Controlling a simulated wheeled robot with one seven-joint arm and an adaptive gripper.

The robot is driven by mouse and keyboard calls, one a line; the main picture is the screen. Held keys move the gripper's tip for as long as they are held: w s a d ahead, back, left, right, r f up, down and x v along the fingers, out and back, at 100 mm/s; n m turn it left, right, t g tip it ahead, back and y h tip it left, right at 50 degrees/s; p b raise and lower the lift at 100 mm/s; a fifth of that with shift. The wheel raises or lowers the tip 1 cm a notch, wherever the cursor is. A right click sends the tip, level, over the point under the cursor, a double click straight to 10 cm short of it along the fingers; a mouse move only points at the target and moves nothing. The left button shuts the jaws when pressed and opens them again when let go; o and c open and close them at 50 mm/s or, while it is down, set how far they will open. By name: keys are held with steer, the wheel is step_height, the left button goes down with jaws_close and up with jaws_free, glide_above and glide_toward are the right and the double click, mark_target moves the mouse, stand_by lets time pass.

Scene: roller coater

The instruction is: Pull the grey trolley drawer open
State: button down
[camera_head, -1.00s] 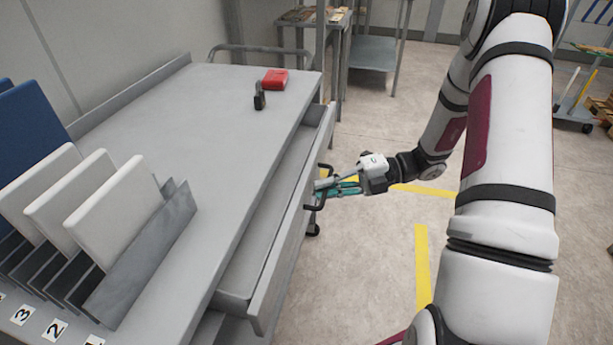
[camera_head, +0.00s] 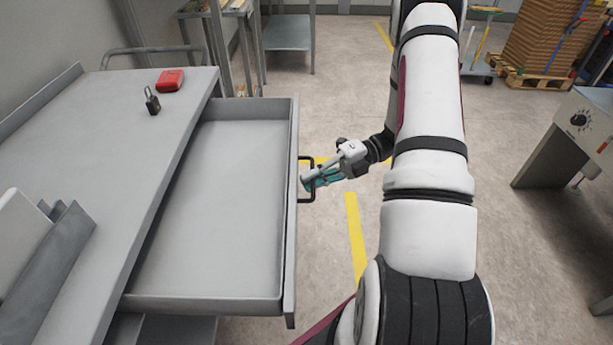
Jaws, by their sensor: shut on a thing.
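The grey trolley (camera_head: 95,150) stands at the left of the head camera view. Its drawer (camera_head: 225,200) is pulled well out to the right from under the top, and its inside is empty. A dark bar handle (camera_head: 304,197) is on the drawer's front panel. My gripper (camera_head: 312,182), with teal fingers, is shut on the handle from the right side. The fingertips are small in the view and partly overlap the handle.
A rack with white panels (camera_head: 22,250) stands at the lower left. A grey machine (camera_head: 570,140) is at the right. The floor between is clear.

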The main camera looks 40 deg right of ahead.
steer(key=c, duration=2)
jaws_free()
steer(key=shift+o, duration=0.2)
steer(key=shift+d, duration=0.1)
steer(key=v, duration=1.2)
